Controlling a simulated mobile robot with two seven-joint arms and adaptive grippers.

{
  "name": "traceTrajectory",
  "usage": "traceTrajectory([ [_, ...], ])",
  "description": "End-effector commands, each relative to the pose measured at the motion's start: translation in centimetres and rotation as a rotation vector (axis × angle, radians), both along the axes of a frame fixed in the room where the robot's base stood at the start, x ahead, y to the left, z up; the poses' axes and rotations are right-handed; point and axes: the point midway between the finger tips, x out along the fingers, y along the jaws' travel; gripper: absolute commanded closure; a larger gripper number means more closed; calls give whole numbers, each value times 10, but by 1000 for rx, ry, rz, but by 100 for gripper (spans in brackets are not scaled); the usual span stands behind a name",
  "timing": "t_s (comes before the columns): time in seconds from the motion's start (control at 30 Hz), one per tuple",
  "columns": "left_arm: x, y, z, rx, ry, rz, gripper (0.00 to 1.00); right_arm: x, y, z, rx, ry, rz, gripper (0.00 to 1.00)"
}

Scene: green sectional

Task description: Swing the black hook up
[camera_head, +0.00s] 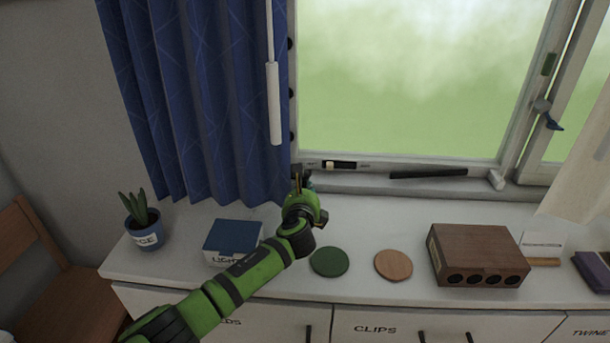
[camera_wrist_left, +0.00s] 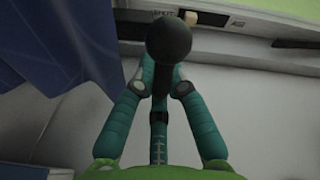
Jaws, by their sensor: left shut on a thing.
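My left gripper (camera_head: 300,182) is at the lower left corner of the window frame, over the back of the white counter. In the left wrist view, its two teal fingers (camera_wrist_left: 160,88) are closed in on the dark stem of a black part with a round end, which I take as the black hook (camera_wrist_left: 168,40). The round end stands out toward the camera, past the fingertips. In the head view the gripper hides the hook, so its angle cannot be told there. My right gripper is not in view.
The blue curtain (camera_head: 200,90) hangs close left of the gripper, with a white wand (camera_head: 274,105) above. A small slider (camera_head: 340,165) and a black bar (camera_head: 428,173) are on the lower window frame. A blue-lidded box (camera_head: 233,238), green disc (camera_head: 329,262) and brown box (camera_head: 478,255) stand on the counter.

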Motion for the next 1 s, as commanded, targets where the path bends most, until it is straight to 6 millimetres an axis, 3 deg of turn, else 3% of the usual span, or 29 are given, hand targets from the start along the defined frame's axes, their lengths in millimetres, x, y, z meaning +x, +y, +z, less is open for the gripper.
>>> traceTrajectory([
  [0.03, 1, 0, 17, 1, 29, 2, 100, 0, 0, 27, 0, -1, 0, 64],
  [0.1, 2, 1, 21, 1, 67, 3, 100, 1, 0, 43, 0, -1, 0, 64],
  [0.4, 10, 1, 35, 1, 229, 3, 100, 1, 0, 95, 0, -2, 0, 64],
  [0.6, 15, 1, 40, 0, 316, 3, 100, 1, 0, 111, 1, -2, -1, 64],
  [1.0, 20, 1, 43, 2, 399, 1, 100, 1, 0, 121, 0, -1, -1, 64],
])
